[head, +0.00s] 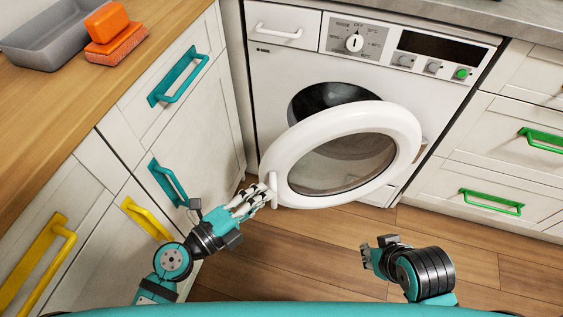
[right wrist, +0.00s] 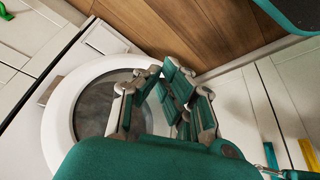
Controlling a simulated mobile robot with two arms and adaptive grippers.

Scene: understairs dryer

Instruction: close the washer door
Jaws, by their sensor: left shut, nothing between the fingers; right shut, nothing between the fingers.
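The white washer (head: 268,75) stands under the worktop at the back. Its round white door (head: 408,125), with a dark glass middle, is swung wide open towards me. Part of the dark drum opening (head: 322,97) shows behind it. My left gripper (head: 266,190) is shut and empty, its fingertips at the small handle on the door's left edge. I cannot tell whether they touch. My right gripper (head: 368,256) is shut and empty, low over the floor, right of and nearer than the door. The door ring (right wrist: 62,110) also shows in the right wrist view, left of the fingers.
White cabinets with teal handles (head: 180,75) and yellow handles (head: 148,217) stand close on the left. Drawers with green handles (head: 492,202) are on the right. A grey tray (head: 45,45) and orange sponges (head: 117,48) lie on the wooden counter. The wooden floor (head: 300,250) is clear.

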